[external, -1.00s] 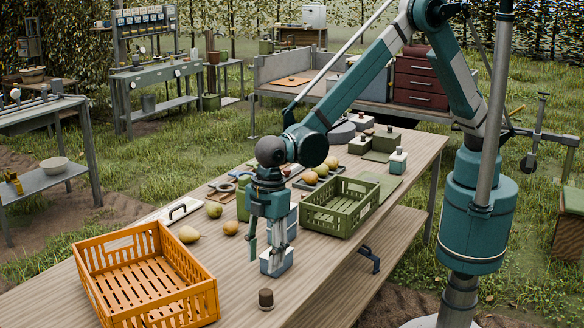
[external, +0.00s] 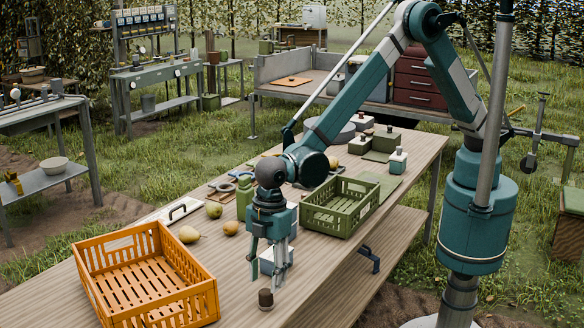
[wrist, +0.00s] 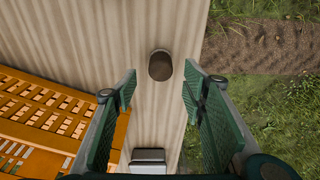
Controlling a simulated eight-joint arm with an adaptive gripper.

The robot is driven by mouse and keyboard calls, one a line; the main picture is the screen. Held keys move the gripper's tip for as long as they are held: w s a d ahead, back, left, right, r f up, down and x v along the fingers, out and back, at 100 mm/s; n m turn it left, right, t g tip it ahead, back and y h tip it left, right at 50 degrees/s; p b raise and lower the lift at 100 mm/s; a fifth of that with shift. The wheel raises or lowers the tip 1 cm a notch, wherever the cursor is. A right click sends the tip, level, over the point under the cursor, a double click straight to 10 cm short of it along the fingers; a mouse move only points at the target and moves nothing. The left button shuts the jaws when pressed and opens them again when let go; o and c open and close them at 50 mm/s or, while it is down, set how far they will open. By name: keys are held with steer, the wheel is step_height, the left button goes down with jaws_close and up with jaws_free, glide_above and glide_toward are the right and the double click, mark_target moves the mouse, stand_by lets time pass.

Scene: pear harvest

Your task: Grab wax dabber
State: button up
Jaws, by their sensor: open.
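The wax dabber appears to be the small dark brown, round-topped piece (external: 265,299) near the front edge of the wooden table. In the wrist view it shows as a brown rounded shape (wrist: 160,66) beyond the fingertips, roughly in line with the gap between them. My gripper (external: 264,280) points down just above and behind the dabber in the external view. In the wrist view my gripper (wrist: 160,84) has its two green pads wide apart with nothing between them. I cannot tell the exact height between fingertips and dabber.
An orange crate (external: 200,308) stands left of my gripper; its slats (wrist: 50,113) show in the wrist view. A grey block (wrist: 148,157) sits close behind the gripper. A green crate (external: 325,229) and several pears (external: 189,234) lie farther back. Table around the dabber is clear.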

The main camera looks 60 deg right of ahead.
mark_target(266, 292)
steer(key=shift+f, duration=0.15)
steer(key=shift+a+f, duration=0.15)
steer(key=shift+f, duration=1.15)
steer(key=shift+a+f, duration=0.15)
steer(key=shift+f, duration=1.1)
steer(key=c, duration=1)
